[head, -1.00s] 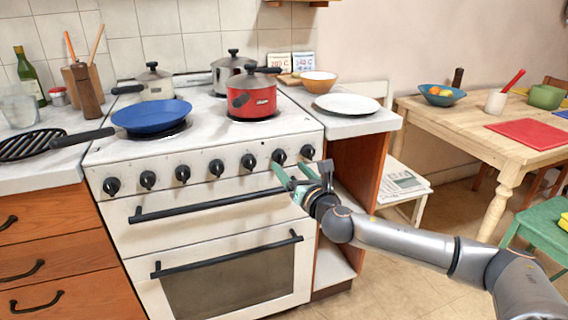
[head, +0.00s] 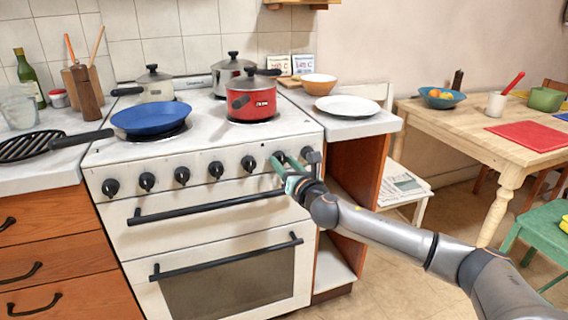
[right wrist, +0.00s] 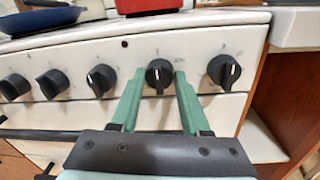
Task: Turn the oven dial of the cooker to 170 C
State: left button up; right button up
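The white cooker (head: 130,165) has a row of several black dials on its front panel. My right gripper (head: 281,161) is at the second dial from the right, seen in the right wrist view as a black dial (right wrist: 159,76) with a white pointer line standing about upright. The right gripper's green fingers (right wrist: 159,74) stand one on each side of this dial, with narrow gaps. The rightmost dial (right wrist: 224,70) is free, to the right of the fingers. Marks around the dials are too small to read. My left gripper is not in view.
A red pot (head: 250,103) and a blue pan (head: 151,118) stand on the hob. A black oven handle (head: 205,207) runs below the dials. Two small cards (head: 303,64) lean at the back wall, their text unclear. A wooden table (head: 450,118) is at the right.

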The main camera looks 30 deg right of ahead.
grip_shut()
